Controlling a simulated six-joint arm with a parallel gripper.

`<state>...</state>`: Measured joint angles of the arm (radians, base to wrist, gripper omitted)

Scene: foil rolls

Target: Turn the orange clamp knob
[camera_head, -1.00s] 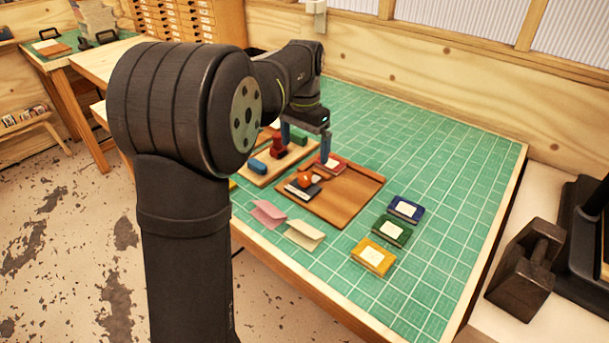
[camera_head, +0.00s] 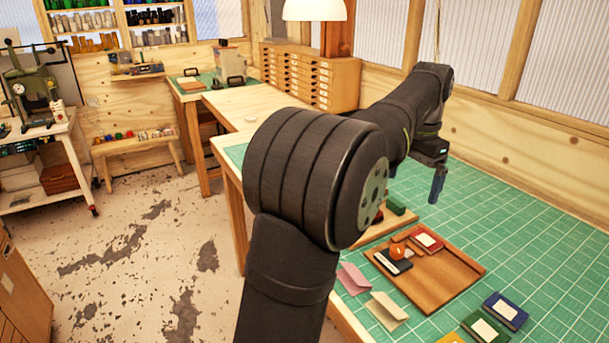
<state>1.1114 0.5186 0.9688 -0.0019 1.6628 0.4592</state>
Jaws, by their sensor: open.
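A small orange knob (camera_head: 397,252) stands on a dark flat block (camera_head: 391,263) at the left of a shallow wooden tray (camera_head: 446,291). I take it to be the clamp knob, though its shape is too small to read well. My gripper (camera_head: 437,198) is open and empty. It hangs fingers down above the green mat, beyond the tray and up and right of the knob in the picture, clear of it. One blue finger shows well; the other is mostly hidden.
A red card case (camera_head: 429,240) lies at the tray's far edge. Pink (camera_head: 354,278) and cream (camera_head: 387,311) folded cards lie left of it. Blue (camera_head: 506,311) and green (camera_head: 484,329) cases lie in front. The mat (camera_head: 530,235) is clear to the right.

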